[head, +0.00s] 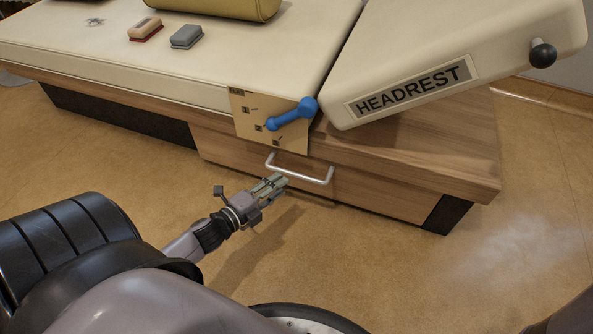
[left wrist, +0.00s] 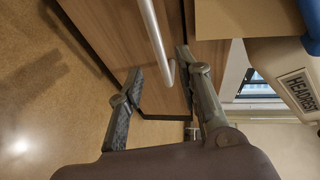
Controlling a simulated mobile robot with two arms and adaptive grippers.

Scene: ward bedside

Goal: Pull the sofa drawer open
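The sofa drawer (head: 235,153) has a wood-grain front low in the sofa's side and looks shut. Its silver bar handle (head: 318,181) runs along the front. In the left wrist view the handle (left wrist: 151,28) crosses between the finger directions, with its bent end near the fingertips. My left gripper (head: 277,182) is just in front of the handle's left part. Its two fingers are apart in the left wrist view (left wrist: 160,80), with nothing clamped between them. Whether a finger touches the bar I cannot tell. My right gripper is not in view.
A blue lever (head: 292,115) sits on a marked tan plate (head: 243,112) above the handle. The tilted headrest (head: 460,60) has a dark knob (head: 542,53). Two small blocks, one red-based (head: 145,29) and one grey (head: 187,37), lie on the cream top. Floor before the drawer is clear.

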